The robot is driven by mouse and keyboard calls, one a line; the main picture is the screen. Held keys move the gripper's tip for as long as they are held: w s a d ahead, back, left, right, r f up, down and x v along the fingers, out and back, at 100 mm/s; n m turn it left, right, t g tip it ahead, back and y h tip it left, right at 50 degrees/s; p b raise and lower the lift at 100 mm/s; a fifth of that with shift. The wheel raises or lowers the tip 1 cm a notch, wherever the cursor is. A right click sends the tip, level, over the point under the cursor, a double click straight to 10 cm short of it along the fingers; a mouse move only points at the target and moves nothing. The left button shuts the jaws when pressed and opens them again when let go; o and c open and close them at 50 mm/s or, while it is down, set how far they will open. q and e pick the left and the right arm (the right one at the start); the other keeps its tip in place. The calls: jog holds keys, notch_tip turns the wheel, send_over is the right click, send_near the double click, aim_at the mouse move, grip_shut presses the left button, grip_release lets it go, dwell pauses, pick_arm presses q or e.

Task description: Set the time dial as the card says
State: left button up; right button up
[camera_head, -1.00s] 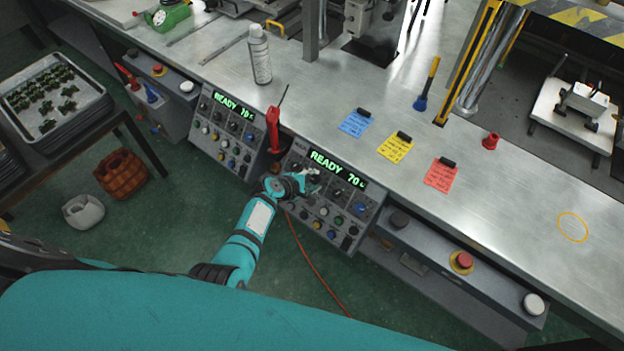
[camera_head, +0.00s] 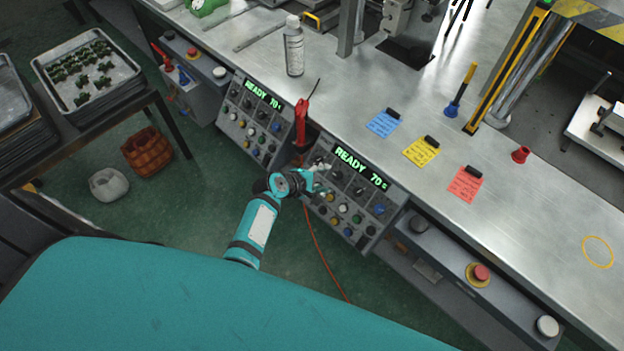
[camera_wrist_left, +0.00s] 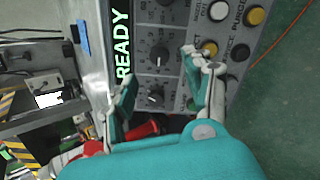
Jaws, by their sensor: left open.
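The right control panel (camera_head: 352,222) has a green display (camera_head: 360,167) reading READY and 70, with rows of dials and coloured buttons below. My left gripper (camera_head: 324,174) is at the panel's upper left, just below the display, and covers part of the dial row. In the left wrist view my open left gripper (camera_wrist_left: 158,88) has a finger on either side of a black dial (camera_wrist_left: 156,97); contact cannot be told. Another dial (camera_wrist_left: 159,54) sits beside it. Blue (camera_head: 383,124), yellow (camera_head: 421,151) and red (camera_head: 466,184) cards lie on the bench; their writing is unreadable. My right gripper is out of view.
A second panel (camera_head: 252,124) with a READY display stands to the left. A red-handled tool (camera_head: 301,122) stands between the panels. A spray can (camera_head: 294,48) stands on the bench (camera_head: 350,95). A red button (camera_head: 480,273) is at the lower right.

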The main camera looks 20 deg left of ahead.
pick_arm(q)
jog(key=v, duration=0.5)
jog(key=shift+s+a+r, duration=0.1)
jog(key=shift+r, duration=0.05)
dwell(0.3)
jog(key=s+f+m+g+y+b, duration=0.1)
jog(key=s+f+m+g+b, duration=0.15)
jog(key=s+f, duration=0.4)
jog(key=s+d+f+m+g+b, duration=0.1)
jog(key=s+f+m, duration=0.25)
jog(key=f, duration=0.65)
jog(key=s+f+m+g+y+b, duration=0.1)
jog(key=s+f+m, duration=0.1)
jog(key=s+f, duration=0.5)
jog(key=s+a+f+m+g+y+b, duration=0.1)
jog(key=s+f+m, duration=0.5)
jog(key=s, duration=0.6)
jog(key=s+a+f+m+g+y+b, duration=0.1)
jog(key=s+a+f+m+g+b, duration=0.1)
jog(key=s+f+m, duration=0.4)
jog(key=s+f+g+b, duration=0.1)
jog(key=s+f, duration=0.4)
jog(key=s, duration=0.2)
jog(key=shift+s+a+m, duration=0.2)
jog(key=shift+m, duration=0.1)
